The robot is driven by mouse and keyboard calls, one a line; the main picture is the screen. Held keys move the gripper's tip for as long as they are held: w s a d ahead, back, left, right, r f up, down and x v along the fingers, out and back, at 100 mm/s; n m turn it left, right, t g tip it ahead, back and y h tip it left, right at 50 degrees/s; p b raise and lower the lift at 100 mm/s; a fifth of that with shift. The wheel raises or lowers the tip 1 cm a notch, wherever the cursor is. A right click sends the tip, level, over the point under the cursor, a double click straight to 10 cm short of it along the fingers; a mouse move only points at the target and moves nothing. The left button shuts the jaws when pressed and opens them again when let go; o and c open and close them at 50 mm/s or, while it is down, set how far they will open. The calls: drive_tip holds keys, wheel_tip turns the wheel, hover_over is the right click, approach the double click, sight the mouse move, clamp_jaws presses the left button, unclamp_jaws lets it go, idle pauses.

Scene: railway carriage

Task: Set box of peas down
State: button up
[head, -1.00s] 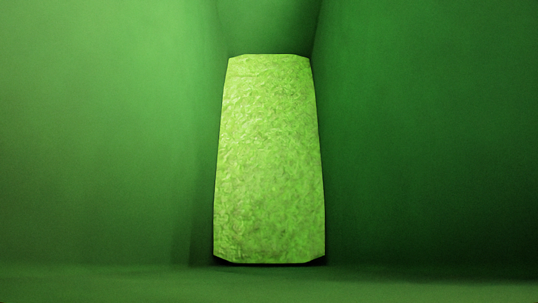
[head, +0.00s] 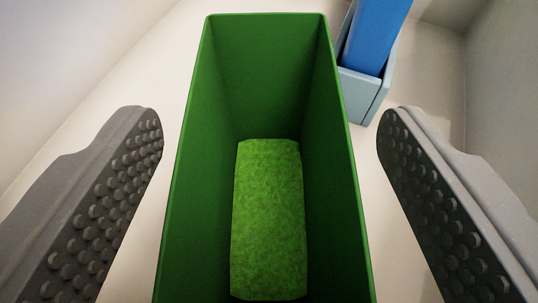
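The box of peas (head: 203,180) is a tall, open-topped green box in the middle of the head view. Inside it lies a lighter green, rough-textured filling (head: 268,215), the peas. The near end of the box is cut off by the bottom of the picture. My gripper (head: 270,115) is open, with one grey studded finger on each side of the box. Pale surface shows between each finger and the box walls, and neither finger appears to touch it.
A light blue open container (head: 358,95) with a blue block-like thing (head: 376,38) in it stands just beyond the box at the upper right. Pale walls rise at left and right. The pale surface left of the box is clear.

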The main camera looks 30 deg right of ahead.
drive_tip(key=shift+r, duration=0.1)
drive_tip(key=shift+r, duration=0.55)
drive_tip(key=p+v, duration=0.3)
drive_tip(key=v, duration=0.9)
